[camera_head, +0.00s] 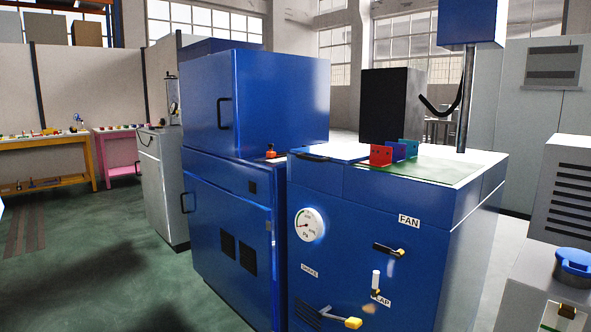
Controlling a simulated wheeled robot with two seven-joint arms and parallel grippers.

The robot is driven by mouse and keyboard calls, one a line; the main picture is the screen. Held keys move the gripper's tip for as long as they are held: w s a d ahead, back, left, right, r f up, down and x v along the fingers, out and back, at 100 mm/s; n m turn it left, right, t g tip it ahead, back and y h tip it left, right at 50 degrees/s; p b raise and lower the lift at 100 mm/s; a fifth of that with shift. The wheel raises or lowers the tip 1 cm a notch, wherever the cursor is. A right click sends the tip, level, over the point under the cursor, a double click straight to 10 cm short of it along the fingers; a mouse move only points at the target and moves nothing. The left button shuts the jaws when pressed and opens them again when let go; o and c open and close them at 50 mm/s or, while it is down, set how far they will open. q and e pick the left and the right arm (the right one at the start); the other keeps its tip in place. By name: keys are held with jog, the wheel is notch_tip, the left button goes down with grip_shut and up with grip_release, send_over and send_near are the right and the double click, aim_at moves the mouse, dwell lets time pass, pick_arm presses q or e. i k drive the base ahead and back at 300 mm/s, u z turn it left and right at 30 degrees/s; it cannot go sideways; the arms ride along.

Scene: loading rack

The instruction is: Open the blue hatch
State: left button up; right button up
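Several blue parts could be the hatch, and I cannot tell which is meant. A blue round lid (574,262) sits on a grey unit at the right edge and looks closed. A blue upper cabinet door (208,100) with a black handle (224,112) stands left of centre, shut. Below it is a shut blue lower door (225,235) with a handle at its left side. A flat blue top panel (330,152) with a dark handle lies on the blue machine (370,230), apparently closed. Neither of my grippers is visible.
The machine front has a gauge (308,225), a FAN lever (388,249), a FLAP lever (376,281) and a yellow-ended lever (346,322). Coloured brackets (381,155) stand on its top. Yellow (45,180) and pink (119,158) tables stand far left. Green floor at left is clear.

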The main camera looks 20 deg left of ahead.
aim_at(339, 153)
jog(key=z, duration=0.9)
jog(key=k, duration=0.25)
jog(key=u, duration=2.35)
jog(key=i, duration=0.95)
jog(key=z, duration=0.4)
jog(key=i, duration=0.9)
jog(key=z, duration=0.85)
